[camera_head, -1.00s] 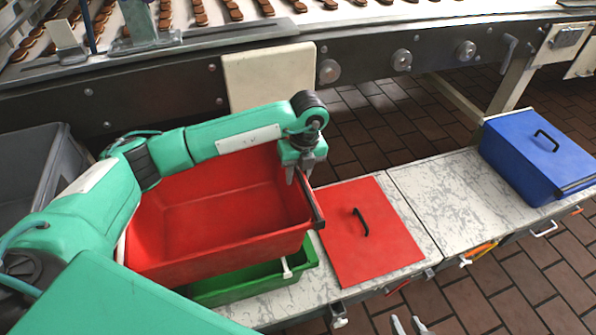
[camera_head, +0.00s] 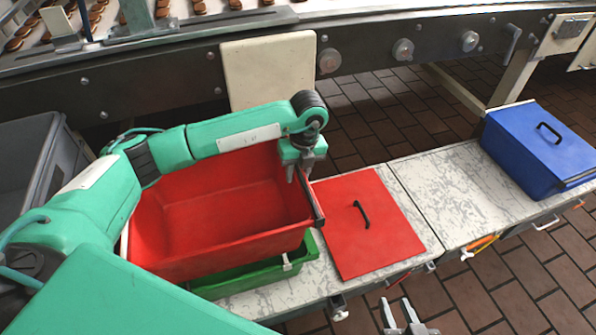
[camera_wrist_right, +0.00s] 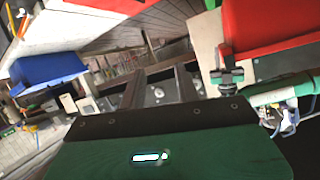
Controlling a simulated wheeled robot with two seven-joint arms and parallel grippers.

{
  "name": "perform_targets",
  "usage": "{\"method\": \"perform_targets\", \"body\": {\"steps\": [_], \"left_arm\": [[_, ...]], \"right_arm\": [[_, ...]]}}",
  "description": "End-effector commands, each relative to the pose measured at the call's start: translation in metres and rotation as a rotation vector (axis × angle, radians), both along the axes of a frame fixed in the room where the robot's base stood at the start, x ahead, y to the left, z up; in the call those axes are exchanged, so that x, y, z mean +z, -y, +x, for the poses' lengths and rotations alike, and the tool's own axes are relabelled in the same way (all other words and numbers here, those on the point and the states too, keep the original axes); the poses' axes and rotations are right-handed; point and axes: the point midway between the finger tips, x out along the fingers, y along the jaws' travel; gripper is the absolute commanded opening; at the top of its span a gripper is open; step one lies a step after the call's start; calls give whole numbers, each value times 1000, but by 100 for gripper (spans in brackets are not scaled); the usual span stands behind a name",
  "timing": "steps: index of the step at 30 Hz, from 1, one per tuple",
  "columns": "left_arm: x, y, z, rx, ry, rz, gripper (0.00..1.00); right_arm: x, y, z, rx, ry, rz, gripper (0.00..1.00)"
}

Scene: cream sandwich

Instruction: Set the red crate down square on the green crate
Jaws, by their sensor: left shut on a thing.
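The red crate (camera_head: 215,215) is open and empty in the head view, above the green crate (camera_head: 255,278). The green crate's front wall and right end show below it; the rest is hidden. I cannot tell whether the two crates touch. My left gripper (camera_head: 302,175) is shut on the red crate's right rim. My right gripper (camera_head: 400,308) is at the bottom edge, fingers apart and empty, away from the crates. The right wrist view also shows the red crate (camera_wrist_right: 265,25) and my left gripper (camera_wrist_right: 228,78).
A red lid (camera_head: 365,235) with a black handle lies right of the crates on the pale bench (camera_head: 450,200). A blue lidded crate (camera_head: 540,150) stands at the bench's far right. A grey bin (camera_head: 35,160) is at left. A conveyor with biscuits runs along the back.

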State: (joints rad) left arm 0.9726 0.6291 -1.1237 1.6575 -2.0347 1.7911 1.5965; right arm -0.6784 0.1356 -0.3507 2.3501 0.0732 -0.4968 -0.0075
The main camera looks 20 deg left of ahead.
Motion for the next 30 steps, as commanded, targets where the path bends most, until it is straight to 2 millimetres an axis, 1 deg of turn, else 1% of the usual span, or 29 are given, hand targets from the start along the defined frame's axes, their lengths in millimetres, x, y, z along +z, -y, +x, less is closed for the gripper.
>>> {"method": "perform_targets", "body": {"steps": [7, 8, 9, 11, 12, 19, 22, 26, 30], "left_arm": [[1, 0, 0, 0, -1, 2, 0], [1, 0, 0, 0, -1, 2, 35], [1, 0, 0, 0, -1, 2, 43], [1, 0, 0, 0, 0, 1, 54], [1, 0, 0, 0, 0, 1, 56], [-1, 0, 0, 0, 0, -1, 56], [4, 1, 0, 0, 1, -1, 56], [22, 2, 2, 0, 2, -1, 56], [54, 5, 5, 0, 4, -2, 56]], "right_arm": [[0, 0, 0, -1, 0, 0, 33], [0, 0, 0, -1, 0, 0, 33], [0, 0, 0, -1, 0, 0, 33], [0, 0, 0, -1, -1, -1, 33], [0, 0, 0, -1, -1, -1, 33], [0, 0, 0, -1, -2, -1, 33], [0, 0, 0, 0, -6, -3, 33], [-1, 4, -1, 1, -39, -24, 33], [-1, 13, -1, -4, -90, -59, 33]]}}
